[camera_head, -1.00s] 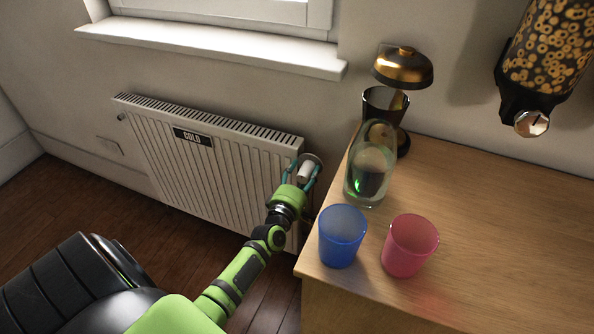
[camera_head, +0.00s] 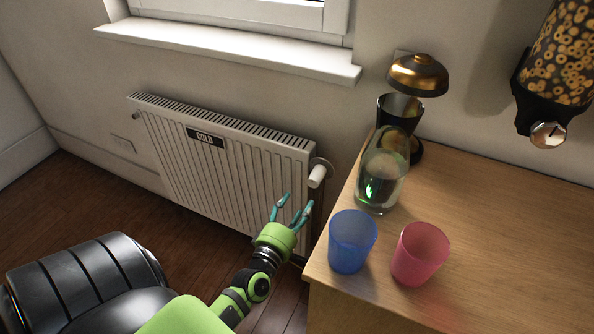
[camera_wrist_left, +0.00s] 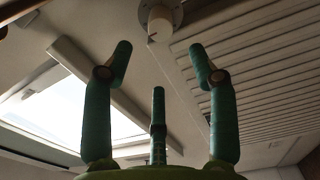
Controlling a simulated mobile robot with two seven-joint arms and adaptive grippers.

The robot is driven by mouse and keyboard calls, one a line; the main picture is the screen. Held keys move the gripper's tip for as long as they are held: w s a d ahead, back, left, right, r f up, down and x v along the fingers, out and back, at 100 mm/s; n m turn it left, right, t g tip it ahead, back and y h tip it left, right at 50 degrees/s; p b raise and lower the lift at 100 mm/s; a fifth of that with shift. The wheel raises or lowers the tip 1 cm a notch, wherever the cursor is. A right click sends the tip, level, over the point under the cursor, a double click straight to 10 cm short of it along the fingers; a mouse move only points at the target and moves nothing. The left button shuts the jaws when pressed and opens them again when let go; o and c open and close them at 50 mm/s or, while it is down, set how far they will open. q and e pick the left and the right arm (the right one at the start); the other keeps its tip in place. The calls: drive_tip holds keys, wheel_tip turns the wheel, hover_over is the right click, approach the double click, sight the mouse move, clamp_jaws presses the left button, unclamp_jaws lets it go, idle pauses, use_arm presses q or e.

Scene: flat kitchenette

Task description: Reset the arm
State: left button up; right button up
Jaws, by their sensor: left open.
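My left arm (camera_head: 262,270) is green and black and reaches up from the bottom of the head view. Its left gripper (camera_head: 293,208) has teal fingers spread apart and holds nothing. The gripper is in front of the right end of the radiator (camera_head: 225,160), below and left of the white valve knob (camera_head: 318,175), apart from it. In the left wrist view the fingers (camera_wrist_left: 160,80) stand open, and the knob (camera_wrist_left: 160,22) shows beyond the fingertips. My right gripper is in neither view.
A wooden counter (camera_head: 490,230) is right of the gripper. On it stand a blue cup (camera_head: 351,242), a pink cup (camera_head: 420,255), a glass bottle (camera_head: 382,175) and a dark appliance with a brass dome (camera_head: 418,75). A cereal dispenser (camera_head: 560,60) hangs at right.

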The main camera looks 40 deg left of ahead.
use_arm(q)
drive_tip(key=s+d+f+m+g+h+p, duration=0.2)
drive_tip(key=s+d+f+m+g, duration=0.15)
drive_tip(key=f, duration=0.45)
drive_tip(key=s+d+f+m+g+h+p, duration=0.1)
drive_tip(key=s+d+f+m+g+p, duration=0.15)
drive_tip(key=s+f+m, duration=0.35)
drive_tip(key=s+d+f+m+g+h+p, duration=0.1)
drive_tip(key=s+d+f+m+g+h, duration=0.15)
drive_tip(key=f, duration=0.65)
drive_tip(key=s+f+m+g+p, duration=0.1)
drive_tip(key=s+f+m+g, duration=0.1)
drive_tip(key=s, duration=0.6)
drive_tip(key=s+d+f+m+g+p, duration=0.1)
drive_tip(key=s+f+m+g+p, duration=0.1)
drive_tip(key=s, duration=0.6)
drive_tip(key=s+d+f+m+g+y+p, duration=0.1)
drive_tip(key=s+f+m+g, duration=0.3)
drive_tip(key=s+m, duration=0.3)
drive_tip(key=shift+s+f+m, duration=0.3)
drive_tip(key=shift+s+f, duration=0.25)
drive_tip(key=shift+s, duration=0.5)
drive_tip(key=c, duration=0.4)
drive_tip(key=shift+s, duration=0.1)
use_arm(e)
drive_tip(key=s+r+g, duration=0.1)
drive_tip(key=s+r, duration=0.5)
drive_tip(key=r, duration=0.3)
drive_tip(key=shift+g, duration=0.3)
